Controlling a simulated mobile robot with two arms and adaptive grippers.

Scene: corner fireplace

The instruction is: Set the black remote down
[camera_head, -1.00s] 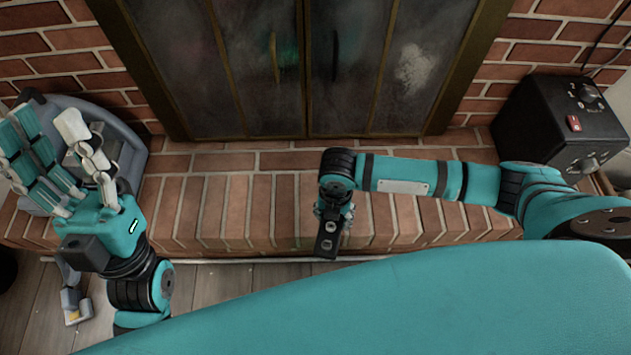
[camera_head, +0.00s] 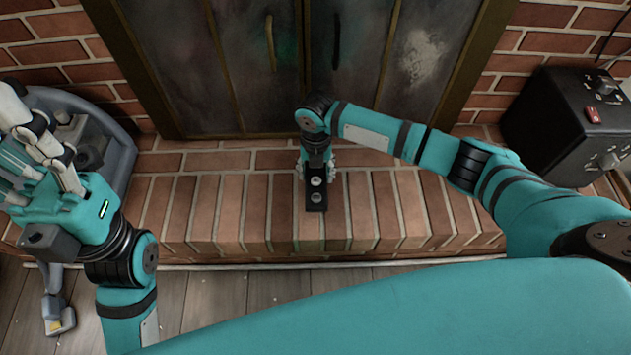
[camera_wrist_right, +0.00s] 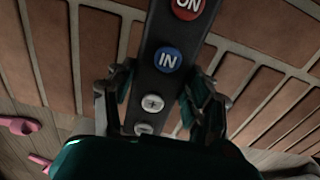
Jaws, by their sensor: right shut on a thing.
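The black remote (camera_head: 316,195) is in my right gripper (camera_head: 316,168), over the brick hearth ledge (camera_head: 220,210) in front of the fireplace doors. In the right wrist view the remote (camera_wrist_right: 172,60) lies between the two fingers (camera_wrist_right: 160,100), which are shut on its sides. I cannot tell whether the remote touches the bricks. My left gripper (camera_head: 35,155) is at the far left, fingers spread and raised, with nothing seen in it.
A grey vacuum-like appliance (camera_head: 110,150) stands behind my left gripper. A black box with knobs (camera_head: 560,120) stands on the right of the ledge. Glass fireplace doors (camera_head: 350,60) rise behind. Bare bricks lie on both sides of the remote. Pink objects (camera_wrist_right: 20,126) show on the floor.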

